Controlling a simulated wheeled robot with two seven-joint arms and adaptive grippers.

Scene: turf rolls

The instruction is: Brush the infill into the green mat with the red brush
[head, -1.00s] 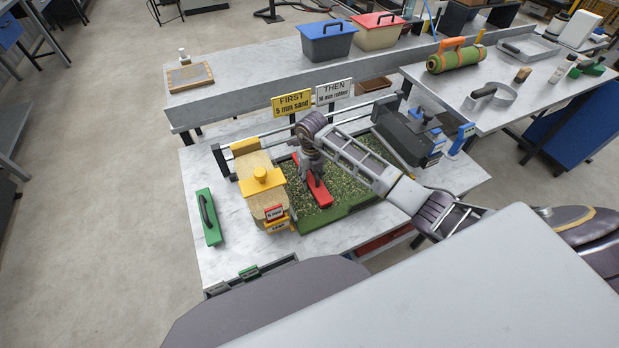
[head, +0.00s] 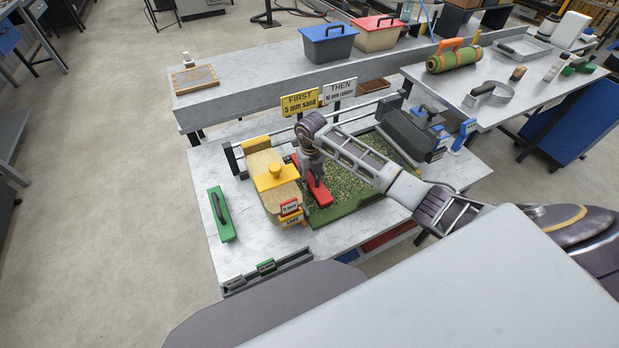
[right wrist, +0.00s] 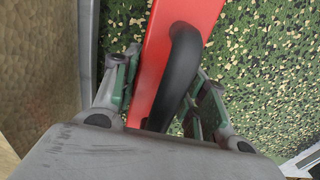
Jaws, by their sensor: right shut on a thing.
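The green mat (head: 352,188) lies on the pale table, with tan infill specks scattered over it; it also fills much of the right wrist view (right wrist: 262,75). The red brush (head: 321,195) lies on the left part of the mat, beside the yellow and tan spreader. My right gripper (head: 314,172) is above the brush and shut on its black handle, which shows between the fingers in the right wrist view along with the red brush body (right wrist: 178,22). The brush's bristles are hidden. My left gripper is not in view.
The yellow and tan spreader (head: 272,178) stands close left of the brush. A dark grey hopper (head: 408,132) stands at the mat's right end. A green tool (head: 221,214) lies on the table's left. Yellow FIRST (head: 300,102) and white THEN (head: 340,91) signs stand behind.

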